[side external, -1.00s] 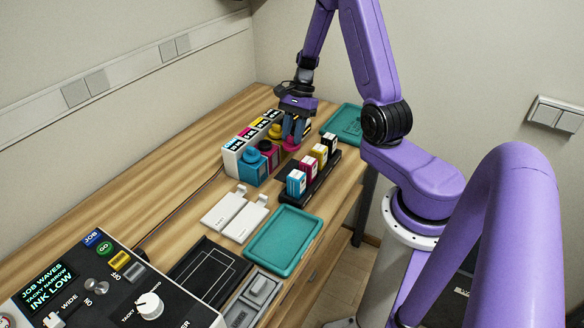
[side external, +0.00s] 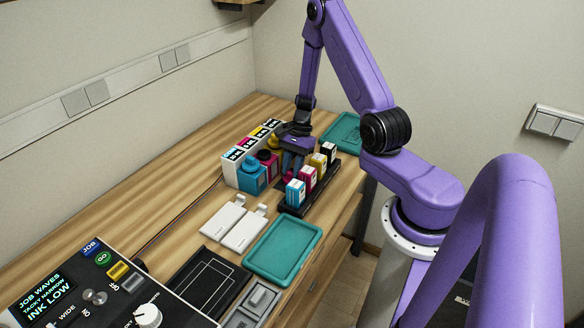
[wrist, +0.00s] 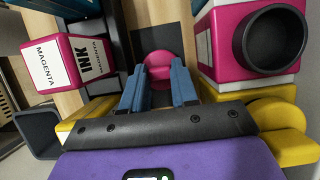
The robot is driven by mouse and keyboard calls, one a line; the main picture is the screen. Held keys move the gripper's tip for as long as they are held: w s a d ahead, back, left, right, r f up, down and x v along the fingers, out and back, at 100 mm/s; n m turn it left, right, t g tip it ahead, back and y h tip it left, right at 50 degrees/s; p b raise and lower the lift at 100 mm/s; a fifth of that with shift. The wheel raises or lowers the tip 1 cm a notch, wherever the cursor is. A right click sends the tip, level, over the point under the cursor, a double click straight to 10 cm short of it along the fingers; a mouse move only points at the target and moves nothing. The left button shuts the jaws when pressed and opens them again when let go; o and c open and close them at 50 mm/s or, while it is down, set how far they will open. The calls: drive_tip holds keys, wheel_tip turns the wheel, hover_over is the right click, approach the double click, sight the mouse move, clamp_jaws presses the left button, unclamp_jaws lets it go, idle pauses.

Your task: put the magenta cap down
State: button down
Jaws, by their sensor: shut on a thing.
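My gripper (side external: 291,168) is low between the ink tanks and the cartridge rack. In the wrist view, its blue fingers (wrist: 158,88) are shut on the round magenta cap (wrist: 158,66). The side view does not clearly show the cap, and I cannot tell whether it touches the table. The magenta tank (wrist: 250,42) is on the right in the wrist view, its dark round mouth uncovered; it also shows in the side view (side external: 273,170). The magenta cartridge (wrist: 64,62) is on the left.
The cyan tank (side external: 251,177) with its blue cap stands beside the magenta one. The black rack (side external: 292,209) holds several small cartridges close to my gripper. White plates (side external: 243,231) and a teal tray (side external: 309,229) lie nearer the camera; another teal tray (side external: 340,127) is at the back.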

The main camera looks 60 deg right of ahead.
drive_tip(key=shift+f, duration=0.15)
drive_tip(key=c, duration=1.1)
unclamp_jaws()
drive_tip(key=shift+c, duration=0.2)
drive_tip(key=v, duration=1.2)
drive_tip(key=a+r+n+g+h, duration=0.1)
drive_tip(key=a+r+n, duration=0.4)
drive_tip(key=a+n, duration=0.45)
drive_tip(key=s+a+r+n+h, duration=0.2)
drive_tip(key=s+a+n, duration=0.3)
drive_tip(key=a, duration=0.4)
drive_tip(key=s+a+r+n, duration=0.2)
drive_tip(key=s+a+n, duration=0.1)
drive_tip(key=s+n, duration=0.5)
drive_tip(key=s+a+r+n+t+h, duration=0.1)
drive_tip(key=s+a+r+n, duration=0.1)
drive_tip(key=s+n, duration=0.6)
drive_tip(key=shift+s+a+r, duration=0.25)
drive_tip(key=shift+s+a, duration=0.3)
drive_tip(key=shift+a, duration=0.15)
